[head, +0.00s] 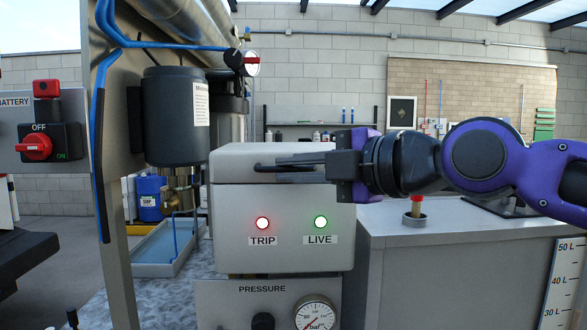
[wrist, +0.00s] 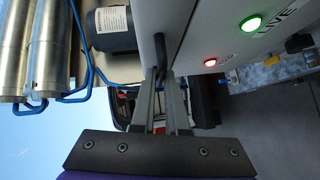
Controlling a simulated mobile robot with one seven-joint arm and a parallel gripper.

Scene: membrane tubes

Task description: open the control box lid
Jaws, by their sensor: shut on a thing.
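The control box (head: 285,262) is a grey case with a lit red TRIP lamp (head: 263,223) and a lit green LIVE lamp (head: 320,222) on its front. Its pale grey lid (head: 235,160) sits down on the box, with a seam running below it. A black lid handle (head: 262,167) sticks out at the lid's front; in the wrist view the handle (wrist: 160,50) runs in between my fingertips. My gripper (head: 285,163) reaches in from the right, level with the lid, and is shut on the handle. My fingers hide part of the handle and lid front.
A dark cylinder (head: 175,115) and steel post (head: 115,200) stand close on the left. A pressure gauge (head: 315,315) is below the box. A grey tank (head: 400,255) with a red-topped fitting (head: 416,207) stands at the right. The air above the lid looks clear.

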